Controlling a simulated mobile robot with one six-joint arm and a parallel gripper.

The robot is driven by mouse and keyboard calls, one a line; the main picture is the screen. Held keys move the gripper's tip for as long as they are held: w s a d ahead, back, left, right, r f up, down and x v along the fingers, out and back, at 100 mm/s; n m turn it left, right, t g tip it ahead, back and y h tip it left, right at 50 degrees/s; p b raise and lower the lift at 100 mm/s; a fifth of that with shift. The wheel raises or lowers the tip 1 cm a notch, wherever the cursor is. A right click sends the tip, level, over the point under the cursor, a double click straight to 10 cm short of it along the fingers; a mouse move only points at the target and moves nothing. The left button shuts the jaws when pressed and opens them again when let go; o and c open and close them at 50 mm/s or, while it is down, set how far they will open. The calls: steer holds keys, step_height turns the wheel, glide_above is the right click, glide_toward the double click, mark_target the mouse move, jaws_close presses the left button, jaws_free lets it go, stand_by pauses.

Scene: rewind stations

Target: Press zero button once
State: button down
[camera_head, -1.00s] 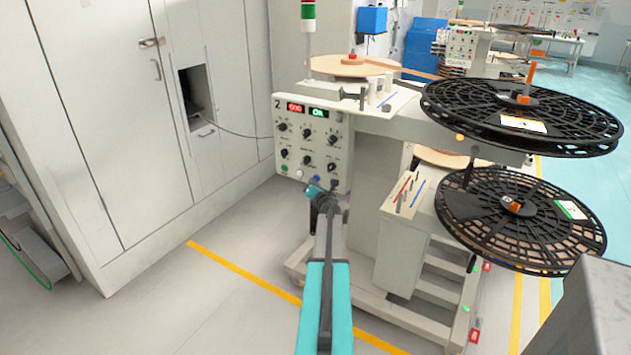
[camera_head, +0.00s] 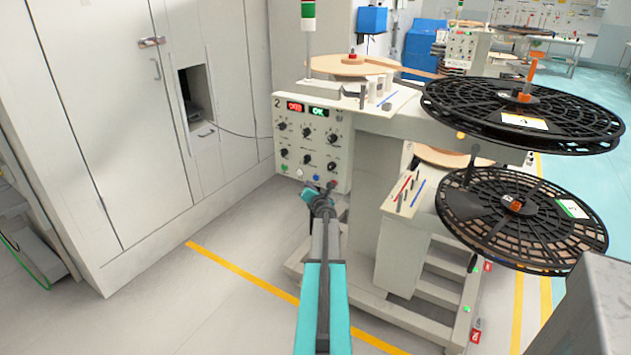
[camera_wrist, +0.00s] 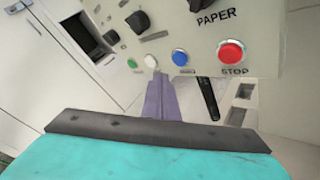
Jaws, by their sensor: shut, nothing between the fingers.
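The control panel (camera_head: 322,150) of station 2 carries dark knobs and a bottom row of buttons. In the wrist view the row has a green button (camera_wrist: 132,64), a white button (camera_wrist: 151,62), a blue button (camera_wrist: 180,57) and a red STOP button (camera_wrist: 231,52). None is legibly marked zero; the small labels under the others are unreadable. My gripper (camera_wrist: 158,78) is shut and empty, its fingertips just below the white button in the picture. I cannot tell whether they touch the panel. In the head view my gripper (camera_head: 309,193) is below the button row.
Large black reels (camera_head: 520,115) stick out on the right of the station. A tall pale cabinet (camera_head: 110,120) stands at the left. A yellow floor line (camera_head: 240,275) crosses the open floor in front.

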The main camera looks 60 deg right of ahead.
steer(key=a+b, duration=0.1)
steer(key=a, duration=0.2)
stand_by(0.9)
